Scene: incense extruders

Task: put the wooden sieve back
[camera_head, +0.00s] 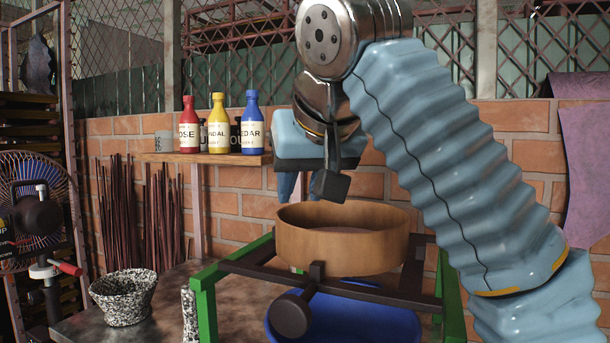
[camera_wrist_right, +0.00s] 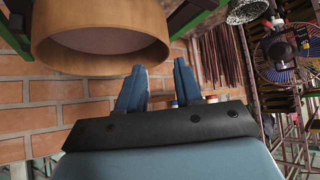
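The wooden sieve (camera_head: 342,245), a round tan hoop with a pale mesh inside, sits level on the dark rails of a green-legged stand (camera_head: 205,300). My right gripper (camera_head: 298,187) hangs over the far left side of the sieve, its blue fingers partly hidden behind the sieve's rim and a dark wrist part. In the right wrist view the blue fingers (camera_wrist_right: 160,70) are apart with nothing between them. The sieve (camera_wrist_right: 60,35) is at the upper left there, close to the fingers but not between them. My left gripper is in neither view.
A blue tub (camera_head: 345,325) is under the stand. A speckled bowl (camera_head: 124,300) stands on the table at left. A wall shelf (camera_head: 205,158) holds red, yellow and blue bottles and a mug. Bundles of sticks and a fan (camera_head: 35,210) are at left.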

